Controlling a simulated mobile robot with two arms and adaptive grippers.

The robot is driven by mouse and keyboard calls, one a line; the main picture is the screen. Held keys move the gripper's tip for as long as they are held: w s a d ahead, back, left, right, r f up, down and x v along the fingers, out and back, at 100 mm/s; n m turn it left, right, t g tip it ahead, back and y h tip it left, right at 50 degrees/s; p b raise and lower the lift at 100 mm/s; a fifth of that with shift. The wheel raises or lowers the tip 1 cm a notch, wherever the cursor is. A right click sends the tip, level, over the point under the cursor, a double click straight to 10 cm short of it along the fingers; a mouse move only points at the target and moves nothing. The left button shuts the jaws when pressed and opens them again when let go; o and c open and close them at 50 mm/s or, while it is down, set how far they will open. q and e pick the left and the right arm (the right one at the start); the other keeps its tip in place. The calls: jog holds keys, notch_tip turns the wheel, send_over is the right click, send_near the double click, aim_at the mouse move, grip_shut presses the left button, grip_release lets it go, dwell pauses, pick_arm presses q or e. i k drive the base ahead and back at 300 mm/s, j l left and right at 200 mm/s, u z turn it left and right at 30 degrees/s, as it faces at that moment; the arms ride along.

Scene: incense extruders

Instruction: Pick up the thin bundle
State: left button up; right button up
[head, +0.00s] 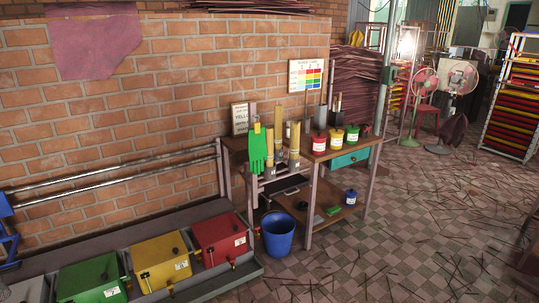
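Several upright tan bundles stand at the front left of the wooden workbench (345,147). One tall bundle (279,128) stands in the middle of the group and another bundle (294,140) stands to its right. They are small in the picture, so I cannot tell for sure which is the thin bundle. A green glove (257,150) hangs just left of them. Neither of my grippers shows in the head view.
A blue bucket (278,236) stands on the floor before the bench. Green (90,278), yellow (160,262) and red (219,238) boxes line the wall at left. Lidded pots, one red-lidded (319,144), stand on the bench. Tiled floor at right holds scattered sticks.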

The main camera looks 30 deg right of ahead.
aim_at(268, 130)
jog(key=i+l+z, duration=0.25)
jog(key=i+l, duration=0.6)
jog(key=l, duration=0.25)
jog(key=i+l+z, duration=0.25)
jog(key=i+l, duration=0.7)
jog(key=u, duration=1.3)
